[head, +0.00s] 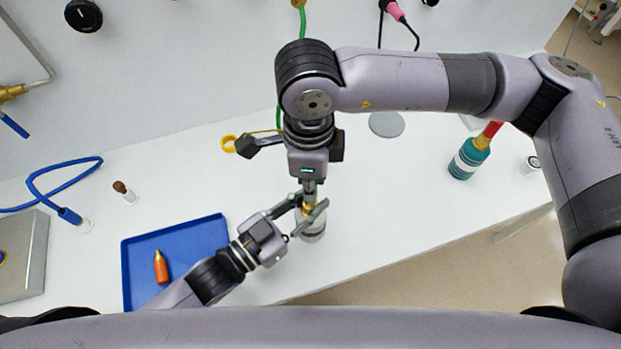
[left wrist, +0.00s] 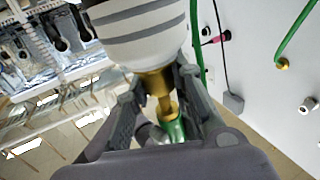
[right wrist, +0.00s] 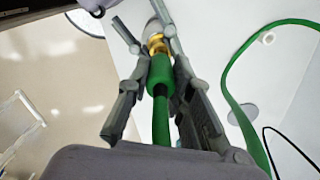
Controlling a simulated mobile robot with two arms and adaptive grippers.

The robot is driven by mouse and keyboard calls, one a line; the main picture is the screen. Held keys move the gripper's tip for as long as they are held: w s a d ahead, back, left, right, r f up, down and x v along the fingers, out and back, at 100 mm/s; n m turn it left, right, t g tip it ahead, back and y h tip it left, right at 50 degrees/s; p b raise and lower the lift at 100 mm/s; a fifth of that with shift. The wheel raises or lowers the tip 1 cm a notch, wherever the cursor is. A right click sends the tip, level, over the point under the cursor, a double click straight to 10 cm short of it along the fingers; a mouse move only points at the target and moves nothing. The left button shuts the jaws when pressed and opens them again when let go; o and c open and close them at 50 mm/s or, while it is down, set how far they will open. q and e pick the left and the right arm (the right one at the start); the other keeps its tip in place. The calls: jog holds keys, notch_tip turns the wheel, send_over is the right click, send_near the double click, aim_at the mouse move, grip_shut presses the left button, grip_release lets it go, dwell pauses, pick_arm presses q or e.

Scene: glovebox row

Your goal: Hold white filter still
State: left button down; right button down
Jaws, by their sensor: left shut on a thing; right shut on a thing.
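The white filter (head: 312,232) with grey bands stands near the front edge of the white table, partly hidden by my grippers. It fills the top of the left wrist view (left wrist: 140,30), with its brass neck (left wrist: 155,82) between my fingers. My left gripper (head: 311,212) comes from the left and is shut on the filter at its brass end. My right gripper (head: 309,190) reaches down from above and is shut on a green hose connector (right wrist: 160,75). In the right wrist view this connector lines up with the brass fitting (right wrist: 157,43); whether they are fully joined is unclear.
A blue hose (head: 66,180) and a small brown-topped vial (head: 124,191) are farther left. A teal bottle (head: 467,160) stands at right. The table between the filter and the teal bottle is clear.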

jog(key=shift+f, duration=0.85)
dwell(0.6)
jog(key=c, duration=1.3)
grip_release()
jog(key=shift+c, duration=0.2)
notch_tip(320, 180, up, 12)
jog(key=shift+w+r, duration=0.1)
